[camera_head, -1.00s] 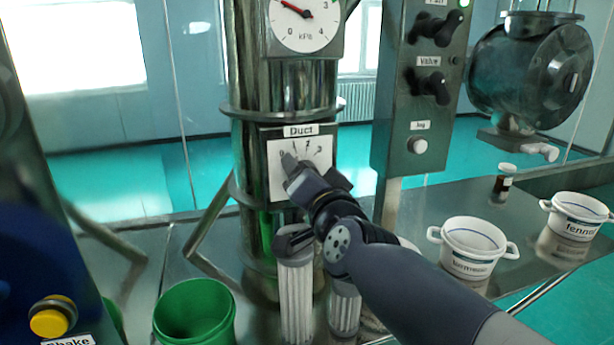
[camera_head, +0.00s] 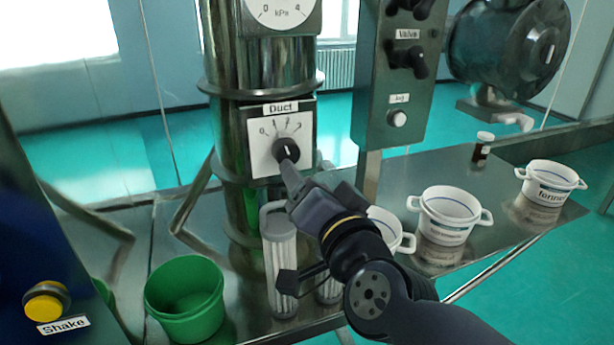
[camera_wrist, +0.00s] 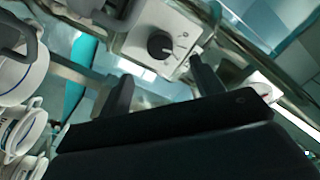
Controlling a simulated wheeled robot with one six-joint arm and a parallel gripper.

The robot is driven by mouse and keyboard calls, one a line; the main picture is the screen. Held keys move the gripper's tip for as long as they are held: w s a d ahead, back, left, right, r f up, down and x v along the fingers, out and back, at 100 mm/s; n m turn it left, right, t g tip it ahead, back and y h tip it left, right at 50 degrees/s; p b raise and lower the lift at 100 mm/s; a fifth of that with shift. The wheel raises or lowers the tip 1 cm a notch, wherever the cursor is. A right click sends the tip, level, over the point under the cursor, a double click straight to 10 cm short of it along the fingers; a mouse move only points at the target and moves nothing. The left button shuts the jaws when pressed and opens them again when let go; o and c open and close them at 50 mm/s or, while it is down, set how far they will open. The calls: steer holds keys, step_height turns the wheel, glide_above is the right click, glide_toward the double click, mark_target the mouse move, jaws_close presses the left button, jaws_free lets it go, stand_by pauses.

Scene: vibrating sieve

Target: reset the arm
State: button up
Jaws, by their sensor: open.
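My gripper (camera_head: 297,185) is in front of the metal column, just below the black Duct knob (camera_head: 286,150). In the wrist view my gripper (camera_wrist: 160,90) has its two fingers apart, with nothing between them. The knob (camera_wrist: 161,45) shows beyond the fingertips, and a gap appears to separate them. The knob sits on a white dial plate marked 0 to 3, and its pointer mark is roughly upright. My arm reaches in from the lower right and hides part of the filter cartridges behind it.
Pleated filter cartridges (camera_head: 280,262) stand below the gripper. A green bucket (camera_head: 186,300) and a yellow Shake button (camera_head: 45,302) are at left. White labelled pots (camera_head: 447,216) and a small brown bottle (camera_head: 482,150) stand on the bench at right.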

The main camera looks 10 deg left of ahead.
mark_target(290, 156)
steer(key=b+x, duration=0.2)
steer(key=x, duration=0.9)
steer(key=shift+d+b, duration=0.1)
steer(key=shift+b, duration=0.25)
steer(key=shift+s, duration=0.1)
